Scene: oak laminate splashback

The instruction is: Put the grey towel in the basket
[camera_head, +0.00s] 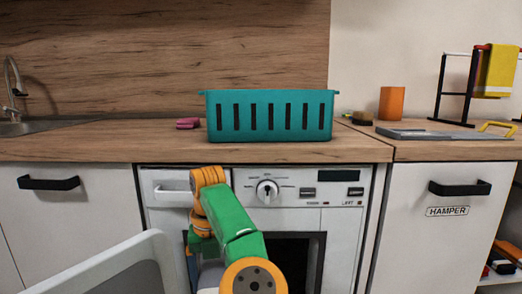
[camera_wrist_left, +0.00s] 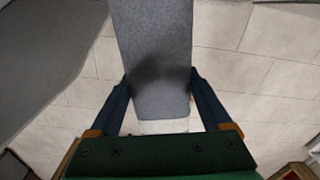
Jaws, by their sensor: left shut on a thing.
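The grey towel (camera_wrist_left: 165,40) is a folded strip in the left wrist view, running up from between the fingers. My left gripper (camera_wrist_left: 159,85) is shut on the towel, with a dark finger on each side. In the head view, my green and orange left arm reaches down in front of the washing machine. The teal slotted basket (camera_head: 270,96) stands upright on the counter above the machine. Its inside cannot be seen. My right gripper is not in view.
The washing machine (camera_head: 332,218) has its door (camera_head: 112,268) swung open at lower left. A pink item (camera_head: 187,123) lies left of the basket. An orange cup (camera_head: 392,103) and a rack with a yellow towel (camera_head: 497,70) stand at right. The left counter (camera_head: 90,147) is clear.

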